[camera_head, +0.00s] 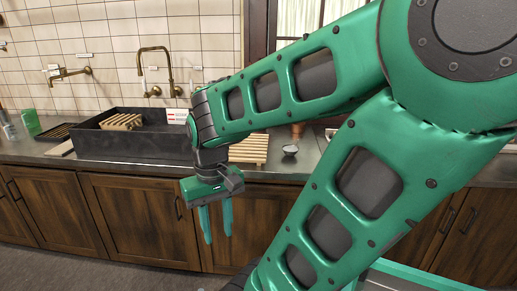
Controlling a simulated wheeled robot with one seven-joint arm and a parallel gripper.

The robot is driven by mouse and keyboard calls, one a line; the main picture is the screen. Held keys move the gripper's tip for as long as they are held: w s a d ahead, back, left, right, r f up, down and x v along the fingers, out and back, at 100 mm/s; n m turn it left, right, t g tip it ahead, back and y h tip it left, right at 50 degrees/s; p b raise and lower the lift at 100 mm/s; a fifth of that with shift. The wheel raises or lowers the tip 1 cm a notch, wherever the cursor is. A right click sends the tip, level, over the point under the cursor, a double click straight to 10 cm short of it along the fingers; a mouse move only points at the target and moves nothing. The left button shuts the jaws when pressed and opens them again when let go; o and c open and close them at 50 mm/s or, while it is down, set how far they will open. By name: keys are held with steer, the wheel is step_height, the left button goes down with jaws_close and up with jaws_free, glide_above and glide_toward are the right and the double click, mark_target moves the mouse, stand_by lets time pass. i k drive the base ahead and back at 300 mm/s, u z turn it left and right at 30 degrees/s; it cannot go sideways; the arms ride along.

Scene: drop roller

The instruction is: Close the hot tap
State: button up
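A brass tap (168,68) with a curved spout stands behind the dark sink (120,145). It has a small handle low on each side: the left handle (153,92) and the right handle (177,91). I cannot tell which is hot, how far either is turned, or whether water runs. My gripper (217,238) points down in front of the wooden cabinet doors, below the counter edge. It is to the right of the tap, nearer to me and well apart from it. Its two green fingers are apart with nothing between them.
A second brass wall tap (70,74) is at the left. A wooden rack (121,121) sits at the sink, and a slatted board (249,149) and small bowl (290,151) are on the counter. A green container (31,122) stands far left. My arm hides much of the right.

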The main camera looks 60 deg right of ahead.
mark_target(146, 95)
steer(key=z, duration=0.35)
steer(key=i, duration=1.05)
steer(key=z, duration=1)
steer(key=i, duration=0.55)
steer(key=z, duration=0.45)
